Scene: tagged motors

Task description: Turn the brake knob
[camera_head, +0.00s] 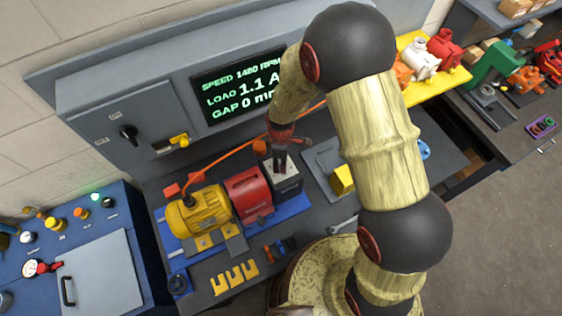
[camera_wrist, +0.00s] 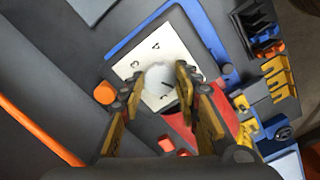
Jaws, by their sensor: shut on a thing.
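The brake unit (camera_head: 287,185) is a dark box with a white plate on top, at the right end of the blue motor base. In the wrist view its white dial plate (camera_wrist: 148,55) carries small dark marks. A pale round brake knob (camera_wrist: 157,73) sits at the middle of the plate. My gripper (camera_head: 279,162) points down onto the box from above. In the wrist view the gripper's fingers (camera_wrist: 160,80) lie on either side of the knob and are shut on it. The fingers hide part of the knob and plate.
A red coupling guard (camera_head: 249,194) and a yellow motor (camera_head: 199,211) stand left of the brake. Behind is a panel with a screen (camera_head: 238,85) reading 1480 RPM, 1.1 A and GAP 0. An orange cable (camera_head: 233,152) runs behind. A yellow block (camera_head: 342,180) lies to the right.

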